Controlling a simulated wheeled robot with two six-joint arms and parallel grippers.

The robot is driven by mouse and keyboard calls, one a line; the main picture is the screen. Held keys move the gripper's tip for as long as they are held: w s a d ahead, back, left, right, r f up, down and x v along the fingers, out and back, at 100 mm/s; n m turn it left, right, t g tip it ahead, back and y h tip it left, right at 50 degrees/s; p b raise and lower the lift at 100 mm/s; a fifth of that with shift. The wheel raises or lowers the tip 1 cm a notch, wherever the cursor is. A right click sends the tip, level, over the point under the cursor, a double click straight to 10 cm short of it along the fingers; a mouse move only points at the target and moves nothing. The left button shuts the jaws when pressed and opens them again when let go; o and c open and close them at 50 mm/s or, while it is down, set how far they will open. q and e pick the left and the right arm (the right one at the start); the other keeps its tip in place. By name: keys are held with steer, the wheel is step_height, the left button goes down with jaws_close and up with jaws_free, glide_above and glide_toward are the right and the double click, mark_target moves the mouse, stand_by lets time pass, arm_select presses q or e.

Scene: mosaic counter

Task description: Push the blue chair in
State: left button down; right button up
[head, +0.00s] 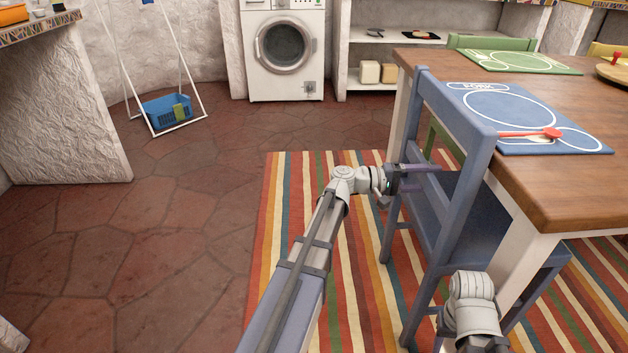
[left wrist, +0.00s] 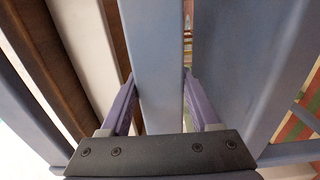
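The blue chair (head: 470,220) stands on the striped rug at the near left corner of the wooden table. Its tall back is outside the table edge and its seat is partly under the tabletop. My left gripper (head: 432,178) is at the chair back, about midway up. In the left wrist view, its two purple fingers (left wrist: 159,83) lie on both sides of a blue slat (left wrist: 158,60) of the chair back and appear to touch it. Part of my right arm shows at the bottom right of the head view; its fingers are not visible.
The wooden table (head: 560,185) holds a blue placemat (head: 530,115) with a red utensil (head: 530,133) and a green placemat (head: 515,61). A green chair (head: 492,43) is at the far side.

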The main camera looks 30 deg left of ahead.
arm_select(q)
steer(key=shift+c, duration=0.4)
jaws_free()
steer(key=shift+a, duration=0.15)
steer(key=shift+s+a, duration=0.1)
steer(key=v, duration=1.1)
steer(key=shift+s+a, duration=0.25)
